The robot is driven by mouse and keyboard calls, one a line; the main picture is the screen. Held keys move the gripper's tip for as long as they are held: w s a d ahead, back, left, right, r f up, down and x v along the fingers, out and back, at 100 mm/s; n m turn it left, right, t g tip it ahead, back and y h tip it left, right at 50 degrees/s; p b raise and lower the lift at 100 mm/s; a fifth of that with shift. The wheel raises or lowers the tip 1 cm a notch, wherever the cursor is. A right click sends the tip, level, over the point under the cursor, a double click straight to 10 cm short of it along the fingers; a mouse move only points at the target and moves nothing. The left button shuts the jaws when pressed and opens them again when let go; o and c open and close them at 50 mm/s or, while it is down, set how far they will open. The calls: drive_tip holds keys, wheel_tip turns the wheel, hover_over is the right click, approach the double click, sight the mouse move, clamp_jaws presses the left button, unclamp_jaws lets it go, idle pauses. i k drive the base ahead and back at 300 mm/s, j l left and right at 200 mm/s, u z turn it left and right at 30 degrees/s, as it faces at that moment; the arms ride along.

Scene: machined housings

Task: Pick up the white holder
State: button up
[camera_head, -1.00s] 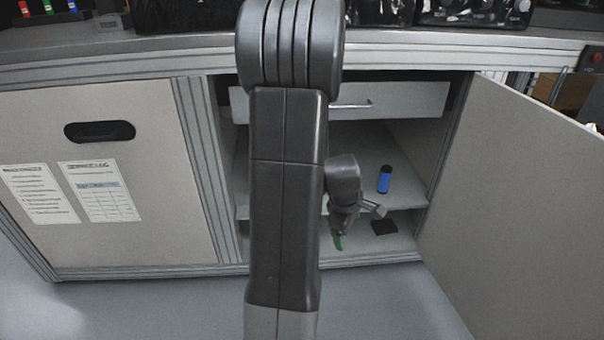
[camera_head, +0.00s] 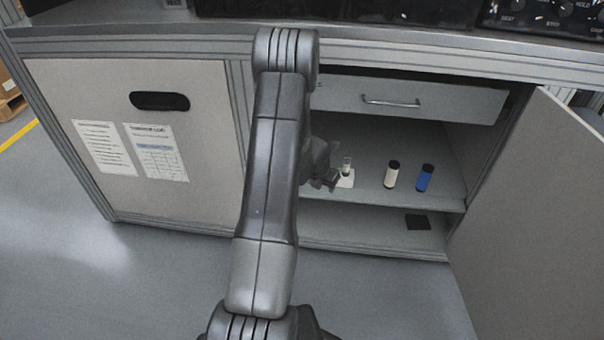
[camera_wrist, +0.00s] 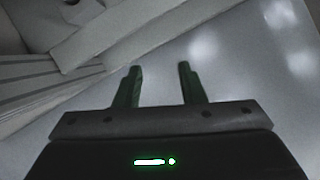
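A small white holder (camera_head: 346,181) stands on the cabinet shelf in the head view, with a pale upright piece on it. Part of it may be hidden by my gripper. My gripper (camera_head: 328,183) is just left of the holder in that view, partly hidden behind my arm; I cannot tell the depth between them. In the wrist view, the two green fingers of my gripper (camera_wrist: 160,69) are spread apart with nothing between them. Beyond them are grey floor and pale cabinet edges; the holder does not show there.
A white cylinder with dark ends (camera_head: 391,175) and a blue cylinder (camera_head: 425,178) stand to the right on the same shelf. A drawer (camera_head: 400,97) is above, an open door (camera_head: 540,210) at right. A black square (camera_head: 418,222) lies on the lower level.

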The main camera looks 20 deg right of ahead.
sight(346, 182)
drive_tip(key=l+u, duration=0.25)
drive_tip(key=l, duration=0.25)
drive_tip(key=k+l+u, duration=0.1)
drive_tip(key=l+u, duration=0.2)
drive_tip(key=l, duration=0.15)
drive_tip(key=k+l+u, duration=0.25)
drive_tip(key=l, duration=0.55)
